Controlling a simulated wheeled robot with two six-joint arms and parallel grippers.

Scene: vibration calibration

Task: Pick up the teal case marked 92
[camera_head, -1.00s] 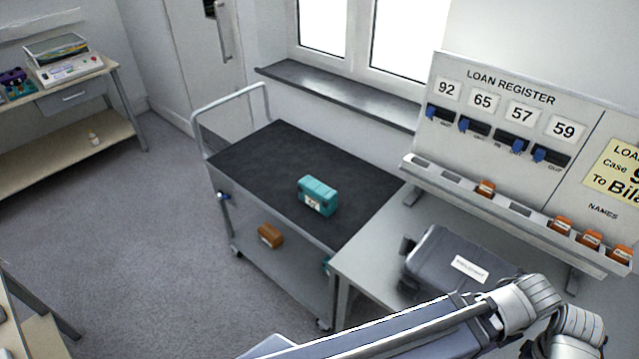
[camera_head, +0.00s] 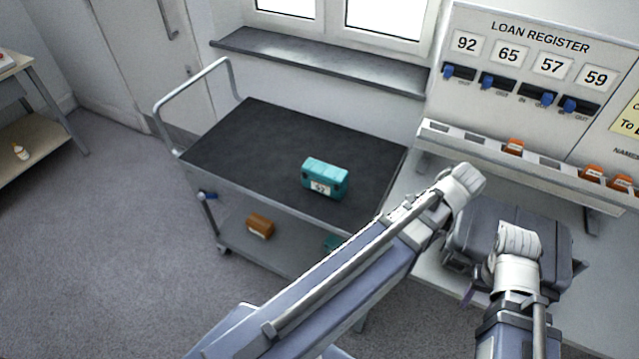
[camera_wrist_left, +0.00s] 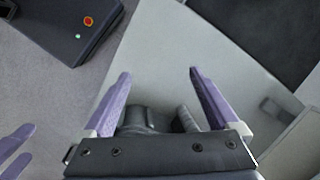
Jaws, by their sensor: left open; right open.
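A teal case (camera_head: 325,179) stands on the dark top of the trolley (camera_head: 240,140) in the head view. Its white front label carries a number too small to read surely. A second teal thing (camera_head: 333,243) is partly hidden on the lower shelf. My left gripper (camera_wrist_left: 160,73) is open and empty in the left wrist view, over a pale surface. Purple fingers, apparently of my right gripper (camera_wrist_left: 15,148), show at that view's lower left edge. In the head view my right arm is to the right of the teal case, apart from it; its gripper is mostly hidden.
An orange-brown case (camera_head: 259,227) lies on the trolley's lower shelf. A grey case (camera_head: 555,222) sits on the bench right of the trolley, behind my arm. Above it is the loan register board (camera_head: 540,50) with several orange cards. Floor on the left is clear.

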